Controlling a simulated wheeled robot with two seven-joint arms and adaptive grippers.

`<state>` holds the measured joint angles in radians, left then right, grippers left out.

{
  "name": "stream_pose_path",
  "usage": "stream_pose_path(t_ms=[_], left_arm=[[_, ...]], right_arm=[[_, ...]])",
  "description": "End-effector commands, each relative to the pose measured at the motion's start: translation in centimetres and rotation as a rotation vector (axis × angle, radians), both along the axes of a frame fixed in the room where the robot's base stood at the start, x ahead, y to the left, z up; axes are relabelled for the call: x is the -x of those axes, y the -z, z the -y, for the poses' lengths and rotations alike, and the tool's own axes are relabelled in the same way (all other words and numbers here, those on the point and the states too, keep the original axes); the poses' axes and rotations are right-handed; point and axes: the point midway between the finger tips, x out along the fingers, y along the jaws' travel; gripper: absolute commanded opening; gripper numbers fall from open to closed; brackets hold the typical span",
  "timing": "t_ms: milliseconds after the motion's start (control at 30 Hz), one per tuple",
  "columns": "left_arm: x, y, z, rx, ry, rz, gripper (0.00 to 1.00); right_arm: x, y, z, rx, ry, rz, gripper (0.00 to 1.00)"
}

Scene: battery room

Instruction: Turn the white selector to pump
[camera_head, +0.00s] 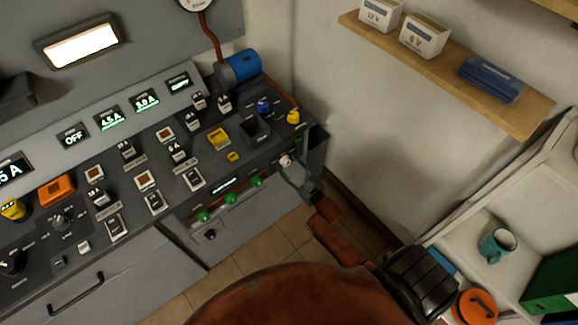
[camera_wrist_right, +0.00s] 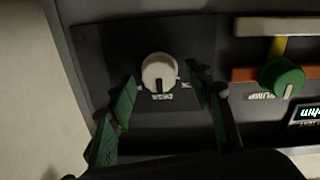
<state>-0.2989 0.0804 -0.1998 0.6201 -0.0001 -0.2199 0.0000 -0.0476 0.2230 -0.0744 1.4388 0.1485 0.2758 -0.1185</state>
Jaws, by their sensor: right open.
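The white selector (camera_head: 285,160) is a round knob at the right end of the console's front strip. In the right wrist view the white selector (camera_wrist_right: 159,69) has a dark pointer mark facing down the picture, towards lettering too small to read surely. My right gripper (camera_head: 295,174) is open at the selector. In the wrist view its two green-lit fingers (camera_wrist_right: 160,78) stand on either side of the knob, with a gap showing on each side. My left gripper is not in view.
A green knob (camera_wrist_right: 282,77) with coloured lines sits right of the selector in the wrist view. Green knobs (camera_head: 257,182) line the strip in the head view. A wall (camera_head: 350,120) stands close right of the console. A workbench with a teal mug (camera_head: 496,243) is farther right.

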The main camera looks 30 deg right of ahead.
Motion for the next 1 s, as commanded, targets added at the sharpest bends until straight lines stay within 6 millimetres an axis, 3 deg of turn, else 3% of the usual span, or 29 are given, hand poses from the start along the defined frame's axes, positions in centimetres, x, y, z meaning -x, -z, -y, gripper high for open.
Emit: stream_pose_path(t_ms=[200, 800, 1000], left_arm=[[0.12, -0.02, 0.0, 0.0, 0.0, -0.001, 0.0], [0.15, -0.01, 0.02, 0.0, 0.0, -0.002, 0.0], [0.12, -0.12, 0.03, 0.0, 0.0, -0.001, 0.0]], right_arm=[[-0.02, 0.0, 0.0, 0.0, 0.0, 0.0, 0.47], [0.01, 0.02, -0.01, 0.0, 0.0, -0.001, 0.05], [0.01, -0.02, 0.0, -0.011, 0.0, -0.002, 0.05]])
